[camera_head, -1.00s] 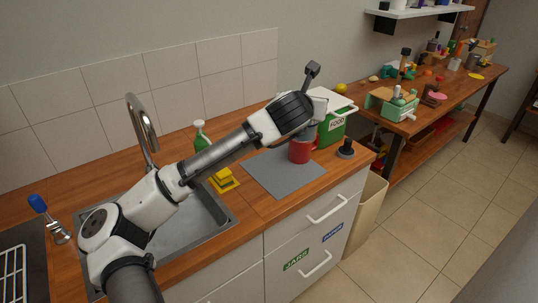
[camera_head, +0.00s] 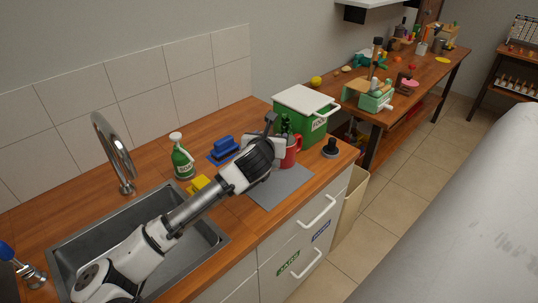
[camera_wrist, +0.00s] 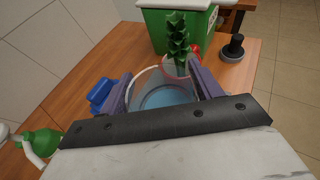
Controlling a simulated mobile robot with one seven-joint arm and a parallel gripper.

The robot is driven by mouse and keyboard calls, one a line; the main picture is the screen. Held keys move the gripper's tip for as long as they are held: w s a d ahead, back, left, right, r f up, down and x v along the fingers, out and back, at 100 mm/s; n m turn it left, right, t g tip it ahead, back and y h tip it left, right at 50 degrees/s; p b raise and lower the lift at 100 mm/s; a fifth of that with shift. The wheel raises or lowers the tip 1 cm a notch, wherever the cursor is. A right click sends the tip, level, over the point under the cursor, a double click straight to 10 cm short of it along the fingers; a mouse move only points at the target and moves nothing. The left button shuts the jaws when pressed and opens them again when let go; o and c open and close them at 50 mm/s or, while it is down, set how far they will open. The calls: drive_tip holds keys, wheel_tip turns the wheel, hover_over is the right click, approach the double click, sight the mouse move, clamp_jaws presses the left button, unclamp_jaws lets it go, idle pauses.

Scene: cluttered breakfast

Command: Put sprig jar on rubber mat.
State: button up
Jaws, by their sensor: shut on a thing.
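The sprig jar (camera_wrist: 160,98) is a clear glass with a bluish inside, between the two fingers of my gripper (camera_wrist: 162,88) in the wrist view. My gripper is shut on it. A green sprig (camera_wrist: 177,38) rises at its far side; it also shows in the head view (camera_head: 285,124), where my arm hides the jar. The grey rubber mat (camera_head: 281,190) lies on the counter, partly under my gripper in the head view. I cannot tell whether the jar touches the mat.
A red mug (camera_head: 291,153) stands close beside my gripper, at the mat's back. Behind it is a green food bin (camera_head: 308,123) with a white lid. A black knobbed object (camera_head: 330,148) stands right. A blue object (camera_head: 223,148) and green spray bottle (camera_head: 182,160) stand left, near the sink.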

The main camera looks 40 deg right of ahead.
drive_tip(key=shift+f+p, duration=0.7)
drive_tip(key=shift+f, duration=3.05)
drive_tip(key=shift+f, duration=0.1)
drive_tip(key=o, duration=1.3)
drive_tip(key=b+v, duration=0.4)
drive_tip(key=v, duration=0.8)
